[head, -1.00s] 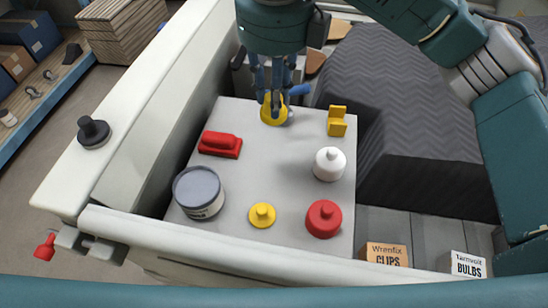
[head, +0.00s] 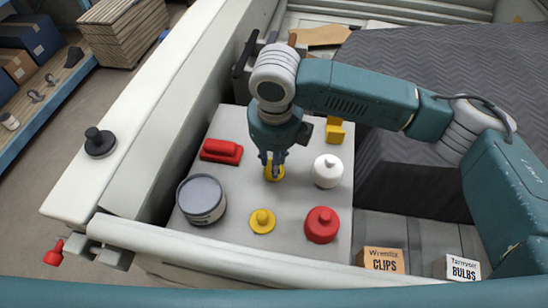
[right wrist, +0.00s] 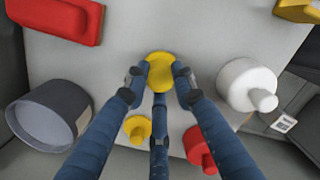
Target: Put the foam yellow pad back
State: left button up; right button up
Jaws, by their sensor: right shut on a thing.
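My right gripper (head: 273,160) is shut on a round yellow pad (head: 275,174) over the middle of a light grey board. In the right wrist view the yellow pad (right wrist: 160,71) shows as a disc between the fingers (right wrist: 158,78). I cannot tell whether it touches the board. A second round yellow pad with a knob (head: 262,221) lies nearer the front, and it also shows in the right wrist view (right wrist: 137,129). My left gripper is not in view.
On the board (head: 233,245) are a red block (head: 221,151), a grey tin (head: 201,200), a white knobbed pad (head: 327,171), a red knobbed pad (head: 322,225) and a yellow bracket (head: 335,134).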

jog(key=shift+f, duration=0.15)
jog(key=o, duration=1)
jog(key=r, duration=0.4)
jog(key=r+b, duration=0.1)
jog(key=r, duration=0.3)
jog(key=s+r+b, duration=0.1)
jog(key=r, duration=0.3)
jog(key=shift+r, duration=0.15)
